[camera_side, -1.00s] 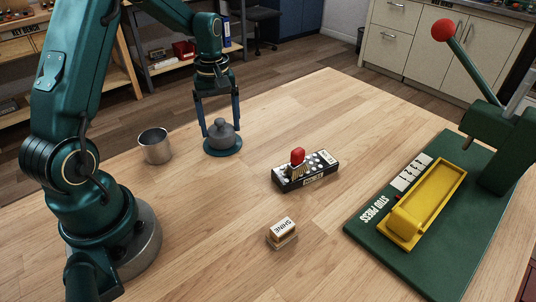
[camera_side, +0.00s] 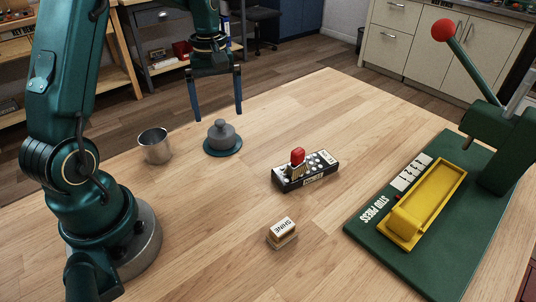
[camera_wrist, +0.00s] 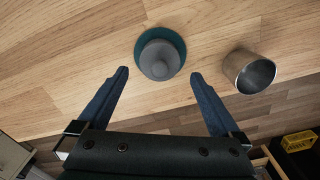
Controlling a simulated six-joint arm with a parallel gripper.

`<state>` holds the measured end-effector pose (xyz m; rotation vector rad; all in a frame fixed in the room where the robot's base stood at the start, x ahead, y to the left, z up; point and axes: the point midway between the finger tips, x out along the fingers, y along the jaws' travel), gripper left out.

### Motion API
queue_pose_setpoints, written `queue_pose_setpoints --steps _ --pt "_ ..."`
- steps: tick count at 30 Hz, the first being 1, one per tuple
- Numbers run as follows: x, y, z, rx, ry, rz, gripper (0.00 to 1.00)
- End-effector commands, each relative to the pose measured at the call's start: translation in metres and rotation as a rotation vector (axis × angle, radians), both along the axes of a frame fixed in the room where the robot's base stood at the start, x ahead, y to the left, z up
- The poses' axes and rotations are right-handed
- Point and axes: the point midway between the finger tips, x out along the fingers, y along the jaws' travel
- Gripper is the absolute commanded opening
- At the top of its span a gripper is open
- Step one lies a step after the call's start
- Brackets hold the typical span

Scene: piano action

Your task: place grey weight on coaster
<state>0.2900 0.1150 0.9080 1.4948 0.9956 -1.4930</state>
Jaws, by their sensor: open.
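The grey weight (camera_side: 222,134) stands upright on the round teal coaster (camera_side: 226,152) near the table's far left side. In the wrist view the weight (camera_wrist: 159,60) covers most of the coaster (camera_wrist: 146,39), with the rim showing around it. My gripper (camera_side: 219,117) is open and empty above the weight, with clear space between its fingertips and the knob. In the wrist view the two fingers (camera_wrist: 159,73) are spread wide to either side and do not touch the weight.
A metal cup (camera_side: 155,146) stands left of the coaster. A black block with a red-topped piece (camera_side: 306,171) and a small SHINE block (camera_side: 282,232) lie to the right. The green stud press (camera_side: 440,230) with its yellow tray is at far right. Wood between them is clear.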

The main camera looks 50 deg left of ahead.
Motion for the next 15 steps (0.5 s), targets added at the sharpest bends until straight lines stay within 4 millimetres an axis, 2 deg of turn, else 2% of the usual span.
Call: queue_pose_setpoints --steps 3,7,15 --pt "0.001 0.001 0.029 0.005 -0.007 0.0 1.0" --pt "0.001 0.0 0.052 0.003 -0.006 0.0 1.0" --pt "0.0 -0.001 0.075 0.001 -0.003 -0.004 1.0"
